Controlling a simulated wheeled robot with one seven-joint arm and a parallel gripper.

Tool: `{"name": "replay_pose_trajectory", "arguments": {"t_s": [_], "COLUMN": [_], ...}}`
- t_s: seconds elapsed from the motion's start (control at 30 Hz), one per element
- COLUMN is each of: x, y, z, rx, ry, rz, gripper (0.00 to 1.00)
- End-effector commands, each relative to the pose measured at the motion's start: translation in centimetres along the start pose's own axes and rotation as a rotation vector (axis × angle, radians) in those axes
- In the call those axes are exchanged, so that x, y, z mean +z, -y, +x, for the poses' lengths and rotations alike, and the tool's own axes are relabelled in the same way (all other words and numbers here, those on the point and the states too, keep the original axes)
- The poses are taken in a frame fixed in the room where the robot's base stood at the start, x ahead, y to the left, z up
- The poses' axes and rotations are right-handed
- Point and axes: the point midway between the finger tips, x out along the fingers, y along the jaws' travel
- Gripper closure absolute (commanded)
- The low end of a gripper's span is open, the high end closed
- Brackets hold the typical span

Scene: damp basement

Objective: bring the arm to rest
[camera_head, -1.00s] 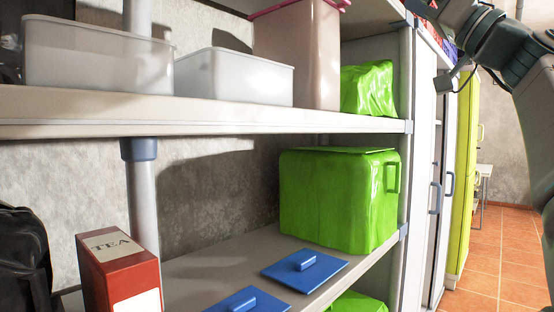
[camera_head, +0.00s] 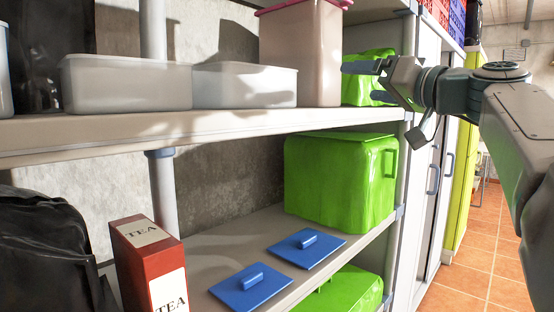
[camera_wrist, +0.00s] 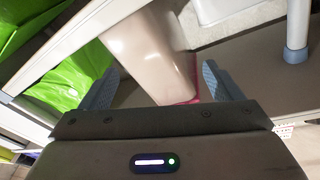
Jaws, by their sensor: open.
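My gripper (camera_head: 372,82) is at the upper right in the head view, with its fingers pointing left. It is level with the upper shelf, in front of the green bag there. Its two blue-grey fingers are apart with nothing held between them. In the wrist view my gripper (camera_wrist: 160,92) is open too, and the tall beige bin with a pink rim (camera_wrist: 150,50) shows beyond and between the fingers. I cannot tell how far the fingers are from the bin.
The upper shelf (camera_head: 230,125) holds two white tubs (camera_head: 125,85), the beige bin (camera_head: 305,60) and a green bag (camera_head: 368,62). Below are a green box (camera_head: 335,185), two blue lids (camera_head: 306,247) and a red tea box (camera_head: 150,265). Open tiled floor (camera_head: 480,255) lies at right.

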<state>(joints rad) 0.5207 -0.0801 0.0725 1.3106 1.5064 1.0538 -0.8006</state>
Motion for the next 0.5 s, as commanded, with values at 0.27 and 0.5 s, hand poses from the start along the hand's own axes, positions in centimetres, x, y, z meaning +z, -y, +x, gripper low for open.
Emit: {"name": "replay_pose_trajectory", "arguments": {"t_s": [0.27,0.5], "x": [14.0,26.0], "y": [-1.3,-1.2], "z": [-0.5,-7.4], "rx": [0.288,0.55], "ry": [0.45,0.821], "rz": [0.194,0.224], "gripper": [0.15,0.15]}}
